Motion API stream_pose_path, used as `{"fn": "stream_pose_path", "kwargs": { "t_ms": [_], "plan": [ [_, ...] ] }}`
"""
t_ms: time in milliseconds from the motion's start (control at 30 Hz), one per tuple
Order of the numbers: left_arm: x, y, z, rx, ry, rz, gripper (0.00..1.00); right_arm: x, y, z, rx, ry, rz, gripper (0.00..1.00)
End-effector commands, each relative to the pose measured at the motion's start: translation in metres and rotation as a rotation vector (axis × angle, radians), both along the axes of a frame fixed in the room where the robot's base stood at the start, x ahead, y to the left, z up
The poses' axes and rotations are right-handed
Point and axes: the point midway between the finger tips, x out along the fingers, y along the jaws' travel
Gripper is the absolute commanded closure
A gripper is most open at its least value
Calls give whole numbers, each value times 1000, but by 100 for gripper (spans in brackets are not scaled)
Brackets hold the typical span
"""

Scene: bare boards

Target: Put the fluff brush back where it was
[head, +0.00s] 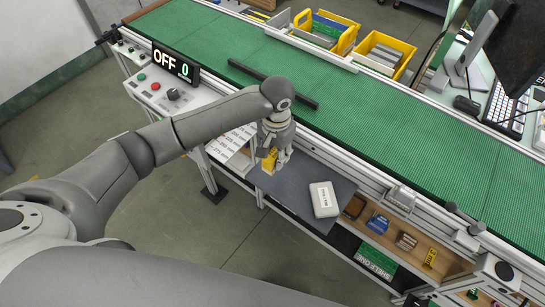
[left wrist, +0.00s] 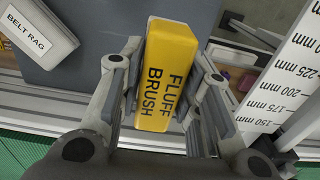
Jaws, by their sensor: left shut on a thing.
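The fluff brush is a yellow block with dark lettering (left wrist: 165,80), upright between the fingers in the left wrist view. In the head view the fluff brush (head: 269,162) shows beside the fingers, over the left end of a dark grey shelf board (head: 285,186). My left gripper (head: 277,152) is shut on it; it also shows in the left wrist view (left wrist: 165,110). I cannot tell whether the brush touches the board. My right gripper is not in view.
A white belt rag block (head: 324,199) lies on the board, right of the brush. A green conveyor (head: 390,130) runs behind, with a black bar (head: 273,83) across it. A white millimetre scale (left wrist: 295,75) stands close right in the wrist view. Small compartments (head: 400,235) lie to the right.

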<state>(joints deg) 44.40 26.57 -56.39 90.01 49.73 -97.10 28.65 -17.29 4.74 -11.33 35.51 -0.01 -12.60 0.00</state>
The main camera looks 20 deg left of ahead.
Motion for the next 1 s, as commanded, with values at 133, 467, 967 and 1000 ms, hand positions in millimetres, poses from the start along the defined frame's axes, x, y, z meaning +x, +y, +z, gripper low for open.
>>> {"fn": "stream_pose_path", "kwargs": {
  "t_ms": [133, 467, 967, 1000],
  "plan": [
    [8, 8, -13, 0, 0, 0, 87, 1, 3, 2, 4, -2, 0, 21],
    [13, 13, -49, 1, 0, 1, 87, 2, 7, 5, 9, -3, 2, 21],
    [13, 13, -55, 1, -1, 0, 58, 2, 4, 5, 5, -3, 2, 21],
    [13, 13, -55, 1, -1, 0, 53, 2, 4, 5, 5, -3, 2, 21]
  ]
}}
